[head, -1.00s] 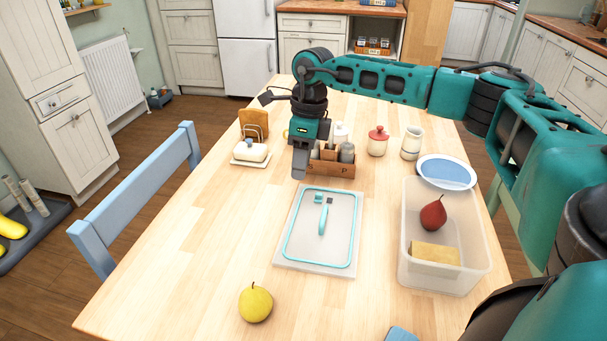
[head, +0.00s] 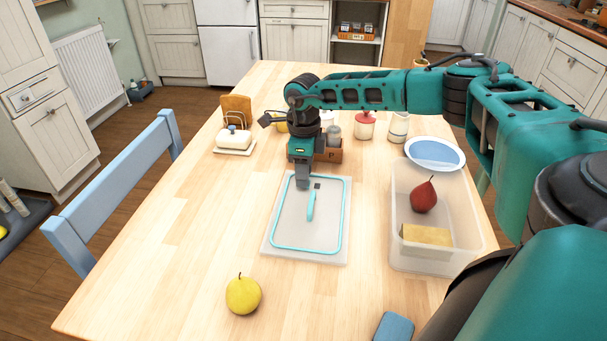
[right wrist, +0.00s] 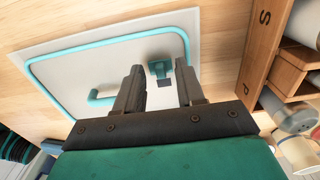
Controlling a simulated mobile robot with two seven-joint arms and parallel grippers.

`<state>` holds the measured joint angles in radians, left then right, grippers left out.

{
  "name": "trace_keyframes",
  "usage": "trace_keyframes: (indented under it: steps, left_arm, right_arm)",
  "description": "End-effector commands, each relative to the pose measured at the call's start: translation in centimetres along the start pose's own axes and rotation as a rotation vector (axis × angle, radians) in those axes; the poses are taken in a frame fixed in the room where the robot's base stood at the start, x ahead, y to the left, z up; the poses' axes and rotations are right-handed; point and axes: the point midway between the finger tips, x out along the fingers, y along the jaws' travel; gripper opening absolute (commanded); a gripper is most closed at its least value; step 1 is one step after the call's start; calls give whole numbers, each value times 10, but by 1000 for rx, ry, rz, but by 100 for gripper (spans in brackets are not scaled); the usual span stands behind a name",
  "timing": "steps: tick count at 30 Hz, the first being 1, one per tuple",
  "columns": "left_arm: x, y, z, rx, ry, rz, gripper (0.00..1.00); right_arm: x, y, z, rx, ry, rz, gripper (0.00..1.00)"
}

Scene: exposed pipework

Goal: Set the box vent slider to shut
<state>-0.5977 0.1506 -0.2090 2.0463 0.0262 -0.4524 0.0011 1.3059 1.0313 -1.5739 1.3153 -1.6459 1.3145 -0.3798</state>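The box lid (head: 284,240), pale with a teal rim, lies flat on the table. It has a teal handle (head: 311,206) and a small dark square (head: 317,186) near its far edge. My right gripper (head: 303,186) is over the far end of the lid and hides the slider in the head view. My left gripper is out of view.
A clear box (head: 434,260) with a red pear (head: 423,196) and a yellow block (head: 426,235) stands right of the lid. A wooden caddy (head: 329,154) is close behind my right gripper.

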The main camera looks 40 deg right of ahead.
Motion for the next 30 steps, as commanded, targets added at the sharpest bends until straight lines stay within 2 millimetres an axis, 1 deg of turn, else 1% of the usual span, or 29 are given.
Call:
trace_keyframes:
  steps: [3, 11, 23, 30]
  left_arm:
    - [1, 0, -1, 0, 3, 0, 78]
    - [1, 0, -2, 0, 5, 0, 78]
    - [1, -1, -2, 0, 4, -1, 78]
    - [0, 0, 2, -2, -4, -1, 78]
  right_arm:
    - [6, 0, 0, -1, 0, 0, 38]
    - [7, 0, 0, -1, 0, 0, 38]
    - [6, 0, 0, 0, -1, 0, 1]
    - [6, 0, 0, 0, -1, 0, 0]
